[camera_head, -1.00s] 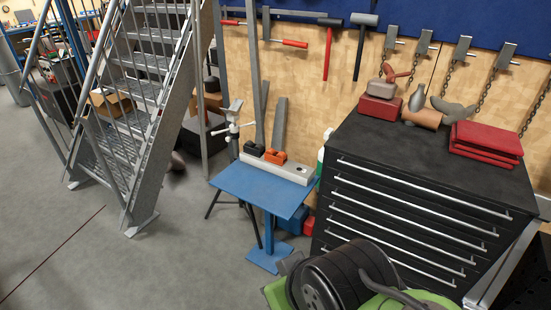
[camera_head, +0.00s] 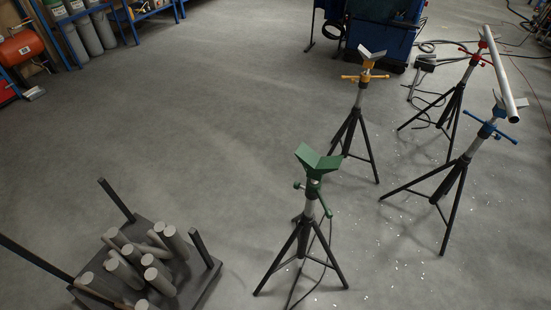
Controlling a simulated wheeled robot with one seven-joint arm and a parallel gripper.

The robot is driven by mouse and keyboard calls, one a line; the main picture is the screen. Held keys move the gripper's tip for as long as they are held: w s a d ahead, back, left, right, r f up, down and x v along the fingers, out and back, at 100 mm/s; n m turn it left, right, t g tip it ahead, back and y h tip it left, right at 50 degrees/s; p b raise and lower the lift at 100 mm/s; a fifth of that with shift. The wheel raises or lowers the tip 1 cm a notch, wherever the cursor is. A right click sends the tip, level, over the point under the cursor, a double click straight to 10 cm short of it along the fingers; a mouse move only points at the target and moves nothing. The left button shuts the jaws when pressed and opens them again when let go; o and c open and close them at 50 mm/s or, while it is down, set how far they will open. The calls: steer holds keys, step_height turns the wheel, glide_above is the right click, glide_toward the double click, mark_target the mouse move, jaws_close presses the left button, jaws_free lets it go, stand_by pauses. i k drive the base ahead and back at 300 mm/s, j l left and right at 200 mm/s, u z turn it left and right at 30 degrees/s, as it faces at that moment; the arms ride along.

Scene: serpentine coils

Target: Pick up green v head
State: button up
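The green v head (camera_head: 318,162) is a V-shaped green cradle on top of a tripod stand with black legs, near the middle of the head view. A green handle or collar sits just below it on the stand's post. The stand is upright on the grey floor and nothing lies in the V. My gripper is not in view.
Blue (camera_head: 491,122) and red (camera_head: 481,45) stands at the right bear a pale pipe (camera_head: 499,68). A dark cart of grey cylinders (camera_head: 205,283) is at lower left. Open floor (camera_head: 210,120) lies between. Cables lie on the floor.

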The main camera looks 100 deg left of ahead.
mark_target(312, 161)
steer(key=u, duration=3.2)
steer(key=z, duration=4.95)
steer(key=u, duration=4.6)
